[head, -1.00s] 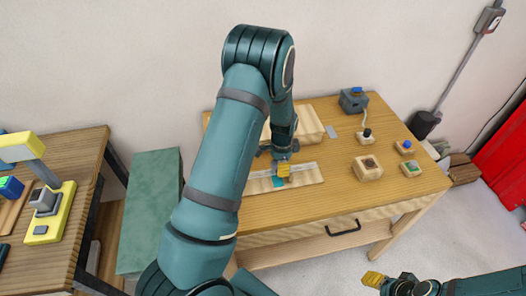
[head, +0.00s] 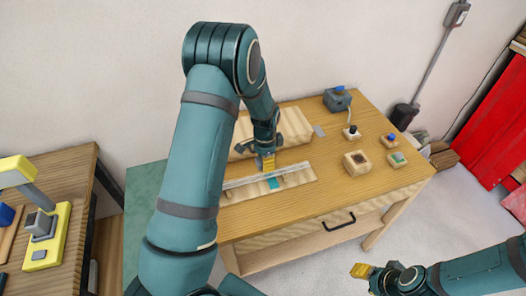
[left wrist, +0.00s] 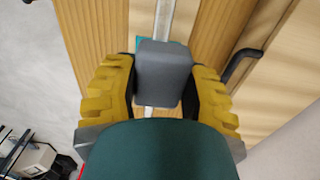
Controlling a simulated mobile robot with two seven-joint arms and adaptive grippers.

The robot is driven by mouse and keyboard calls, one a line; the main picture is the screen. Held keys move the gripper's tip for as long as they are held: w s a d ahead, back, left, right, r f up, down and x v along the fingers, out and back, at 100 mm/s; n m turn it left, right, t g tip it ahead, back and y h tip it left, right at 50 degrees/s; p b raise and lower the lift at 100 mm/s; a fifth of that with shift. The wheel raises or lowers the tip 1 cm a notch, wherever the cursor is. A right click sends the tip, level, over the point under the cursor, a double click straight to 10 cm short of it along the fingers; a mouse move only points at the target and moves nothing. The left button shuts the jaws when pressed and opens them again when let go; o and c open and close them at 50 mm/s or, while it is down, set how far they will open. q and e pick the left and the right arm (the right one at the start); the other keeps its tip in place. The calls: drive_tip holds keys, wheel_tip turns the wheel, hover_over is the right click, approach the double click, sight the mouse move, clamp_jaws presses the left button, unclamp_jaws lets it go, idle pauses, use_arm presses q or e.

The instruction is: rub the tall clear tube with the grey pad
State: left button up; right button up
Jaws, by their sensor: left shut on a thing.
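A clear tube (head: 240,181) lies along a pale wooden board (head: 300,178) on the table, with a small teal piece (head: 273,184) at the board's middle. My left gripper (head: 266,163) is over the tube. In the left wrist view the yellow fingers of my left gripper (left wrist: 163,90) are shut on the grey pad (left wrist: 165,72). The tube also shows there (left wrist: 165,18), running beneath the pad; whether they touch is hidden. My right gripper (head: 362,270) is low at the right, away from the table; its opening is unclear.
A pale wooden box (head: 295,122) stands behind the board. A grey-blue device (head: 337,99), a black knob (head: 351,132), a wooden block (head: 357,162) and two small button blocks are at the table's right. A yellow lamp-like stand (head: 45,235) is on the left table.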

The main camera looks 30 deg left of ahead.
use_arm(q)
drive_tip(key=shift+r+p, duration=0.55)
drive_tip(key=shift+r, duration=0.95)
